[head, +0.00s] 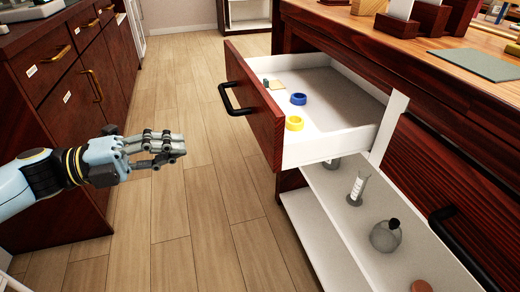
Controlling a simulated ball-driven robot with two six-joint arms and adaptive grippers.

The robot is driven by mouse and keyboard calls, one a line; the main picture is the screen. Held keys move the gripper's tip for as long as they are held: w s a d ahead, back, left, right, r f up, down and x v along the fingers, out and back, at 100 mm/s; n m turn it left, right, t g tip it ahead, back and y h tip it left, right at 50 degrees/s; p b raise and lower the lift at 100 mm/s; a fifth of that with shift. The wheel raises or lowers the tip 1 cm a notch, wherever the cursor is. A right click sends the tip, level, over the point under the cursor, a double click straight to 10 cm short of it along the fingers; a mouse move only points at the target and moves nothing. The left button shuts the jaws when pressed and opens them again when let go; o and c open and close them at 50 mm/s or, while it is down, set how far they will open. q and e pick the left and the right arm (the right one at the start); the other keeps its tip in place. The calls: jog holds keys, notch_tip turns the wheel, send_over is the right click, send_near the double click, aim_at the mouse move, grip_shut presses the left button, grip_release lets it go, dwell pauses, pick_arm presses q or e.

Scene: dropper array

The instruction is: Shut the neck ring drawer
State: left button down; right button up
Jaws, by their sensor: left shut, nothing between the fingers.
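The neck ring drawer (262,112) is pulled out of the dark red wooden cabinet on the right. It has a white inside and a black bar handle (234,101) on its front. In it lie a blue ring (298,99), a yellow ring (294,123) and a small tan and grey item (273,84) near the front panel. My left gripper (180,146) is shut and empty. It is to the left of the drawer, over the floor, apart from the handle. My right gripper is not in view.
Below the drawer, a white shelf (310,220) holds a clear cylinder (357,188), a round flask (385,236) and a brown disc (420,286). Another black handle (462,250) is at lower right. Dark cabinets (60,60) line the left. The wooden floor (195,85) between is clear.

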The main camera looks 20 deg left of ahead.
aim_at(265, 131)
pick_arm(q)
jog(key=x, duration=1.2)
jog(key=shift+w+d, duration=0.6)
jog(key=shift+d, duration=0.2)
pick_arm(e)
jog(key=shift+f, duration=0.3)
